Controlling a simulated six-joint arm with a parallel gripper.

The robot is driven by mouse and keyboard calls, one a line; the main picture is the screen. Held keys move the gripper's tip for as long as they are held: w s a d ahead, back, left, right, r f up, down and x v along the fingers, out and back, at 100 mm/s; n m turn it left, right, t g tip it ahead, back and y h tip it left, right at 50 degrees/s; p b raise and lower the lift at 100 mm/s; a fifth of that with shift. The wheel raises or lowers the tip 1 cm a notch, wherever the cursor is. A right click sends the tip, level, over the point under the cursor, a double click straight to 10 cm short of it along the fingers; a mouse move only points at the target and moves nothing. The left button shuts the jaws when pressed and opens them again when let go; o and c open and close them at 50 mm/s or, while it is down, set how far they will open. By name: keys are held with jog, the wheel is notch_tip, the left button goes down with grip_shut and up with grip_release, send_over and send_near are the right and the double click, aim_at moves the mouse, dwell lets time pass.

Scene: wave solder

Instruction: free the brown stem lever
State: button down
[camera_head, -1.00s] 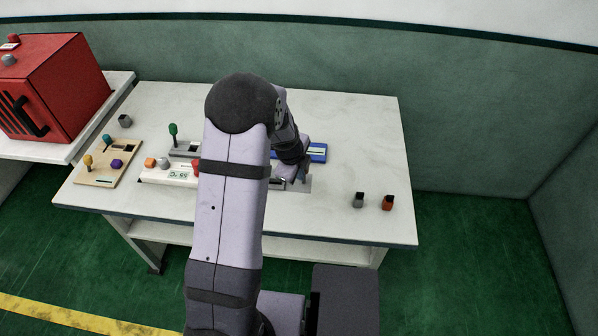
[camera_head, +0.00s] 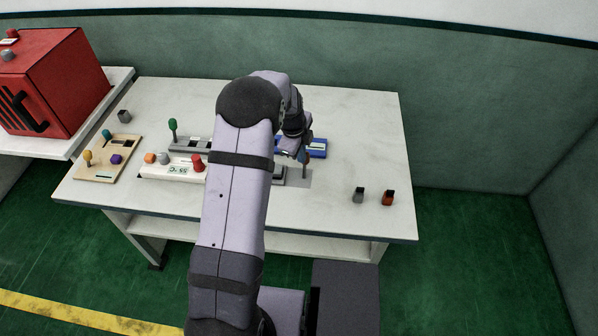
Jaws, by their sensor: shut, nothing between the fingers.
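My gripper (camera_head: 304,168) points down over a grey plate (camera_head: 299,179) at the middle right of the table. Its fingers are small and partly hidden by my wrist; they look shut with nothing held. A small brownish and bluish upright part (camera_head: 308,157) shows right beside the fingers. I cannot tell whether it is the brown stem lever, or whether the fingers touch it. My arm hides part of the fixture to the left of the plate.
A blue block (camera_head: 318,148) lies just behind my gripper. Left are a green-knobbed lever (camera_head: 173,126), a white panel (camera_head: 165,175) with a red knob (camera_head: 197,161), and a wooden board (camera_head: 98,176) with knobs. The back right table is clear.

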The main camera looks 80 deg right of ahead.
jog(key=shift+d+r, duration=0.15)
jog(key=shift+d, duration=0.35)
jog(key=shift+a+b, duration=0.15)
jog(key=shift+b, duration=0.15)
jog(key=shift+a+f+b, duration=0.3)
jog(key=shift+a+f, duration=0.3)
jog(key=d+b+v, duration=0.1)
jog(key=b+v, duration=0.1)
jog(key=v, duration=1)
jog(key=shift+w+r, duration=0.25)
jog(key=shift+w, duration=0.2)
jog(key=shift+a, duration=0.1)
